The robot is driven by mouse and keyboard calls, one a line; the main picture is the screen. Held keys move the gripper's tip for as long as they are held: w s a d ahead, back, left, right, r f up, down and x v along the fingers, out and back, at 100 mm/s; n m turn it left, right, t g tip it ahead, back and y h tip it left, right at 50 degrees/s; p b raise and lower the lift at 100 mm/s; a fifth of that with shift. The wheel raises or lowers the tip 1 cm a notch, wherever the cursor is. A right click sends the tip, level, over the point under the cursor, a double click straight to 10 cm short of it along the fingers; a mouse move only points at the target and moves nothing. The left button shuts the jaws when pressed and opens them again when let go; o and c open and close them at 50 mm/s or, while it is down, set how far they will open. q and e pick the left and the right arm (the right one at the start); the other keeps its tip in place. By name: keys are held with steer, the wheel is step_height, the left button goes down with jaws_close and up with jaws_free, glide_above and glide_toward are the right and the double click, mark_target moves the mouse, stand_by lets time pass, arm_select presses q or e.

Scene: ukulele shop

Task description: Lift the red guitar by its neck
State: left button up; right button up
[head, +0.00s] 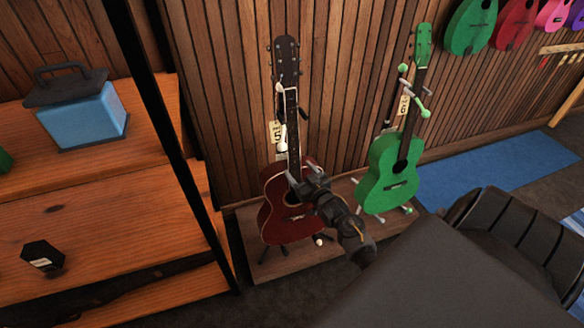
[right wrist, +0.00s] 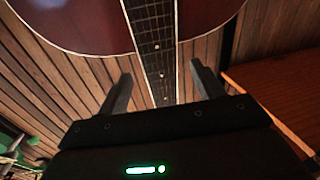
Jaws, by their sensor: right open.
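The red guitar (head: 282,222) stands upright on a stand on a low wooden platform, with its dark headstock up near the wall. A tag marked 5 (head: 275,132) hangs beside its neck (head: 291,130). My right gripper (head: 295,181) is open at the lower neck, just above the body. In the right wrist view, the two fingers of my right gripper (right wrist: 160,75) lie on either side of the fretted neck (right wrist: 152,40), with a gap visible on each side. The red body (right wrist: 80,20) fills the top of that view. My left gripper is not in view.
A green guitar (head: 393,170) stands on its own stand to the right on the same platform (head: 258,266). Wooden shelves (head: 80,220) with a black post stand close on the left, holding a blue case (head: 85,118). A slatted wall (head: 225,80) is behind the guitars.

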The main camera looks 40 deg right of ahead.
mark_target(295, 164)
steer(key=shift+w+d+r, duration=0.1)
steer(key=shift+w+d, duration=0.1)
steer(key=shift+w, duration=1.1)
steer(key=shift+w+d, duration=0.2)
steer(key=shift+w, duration=1.1)
jaws_close()
steer(key=shift+d+r, duration=0.1)
steer(key=shift+r, duration=0.15)
